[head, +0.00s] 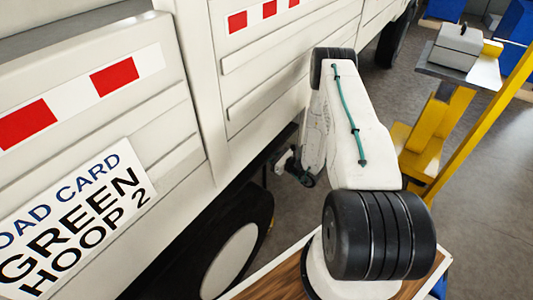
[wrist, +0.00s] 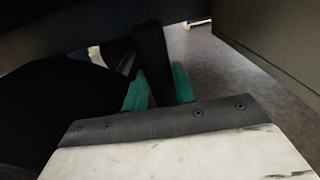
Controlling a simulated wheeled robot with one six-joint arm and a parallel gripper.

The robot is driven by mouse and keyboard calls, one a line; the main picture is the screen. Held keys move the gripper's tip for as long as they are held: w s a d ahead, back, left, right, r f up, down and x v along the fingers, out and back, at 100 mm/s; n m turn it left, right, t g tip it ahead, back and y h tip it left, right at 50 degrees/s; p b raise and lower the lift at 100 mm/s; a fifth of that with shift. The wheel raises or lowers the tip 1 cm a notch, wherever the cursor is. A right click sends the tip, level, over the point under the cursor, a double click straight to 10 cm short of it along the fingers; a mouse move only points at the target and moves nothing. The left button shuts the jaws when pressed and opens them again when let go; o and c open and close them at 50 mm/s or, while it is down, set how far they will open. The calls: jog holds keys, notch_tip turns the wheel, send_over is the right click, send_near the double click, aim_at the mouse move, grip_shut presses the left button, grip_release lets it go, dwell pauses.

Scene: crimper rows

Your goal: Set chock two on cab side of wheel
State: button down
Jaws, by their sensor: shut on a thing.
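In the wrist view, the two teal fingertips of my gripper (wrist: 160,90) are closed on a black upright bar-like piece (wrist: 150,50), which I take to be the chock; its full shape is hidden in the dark. A large dark round shape, likely the wheel (wrist: 35,110), fills the left of that view. In the head view, the wheel (head: 235,262) with its pale hub shows under the truck's side. A small yellow sliver (head: 270,224) shows at the wheel's right edge; I cannot tell what it is.
The white truck side (head: 275,95) runs close along my arm, with a load card (head: 75,225) reading "GREEN HOOP 2". A yellow stand (head: 440,115) with a grey box (head: 457,45) is at the right. Grey floor between them is clear.

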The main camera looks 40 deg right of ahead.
jog(key=shift+f, duration=0.15)
dwell(0.3)
jog(key=c, duration=1.1)
grip_release()
jog(key=shift+o, duration=0.2)
jog(key=shift+f, duration=0.1)
jog(key=v, duration=0.7)
jog(key=shift+s+d, duration=0.15)
jog(key=shift+s, duration=0.2)
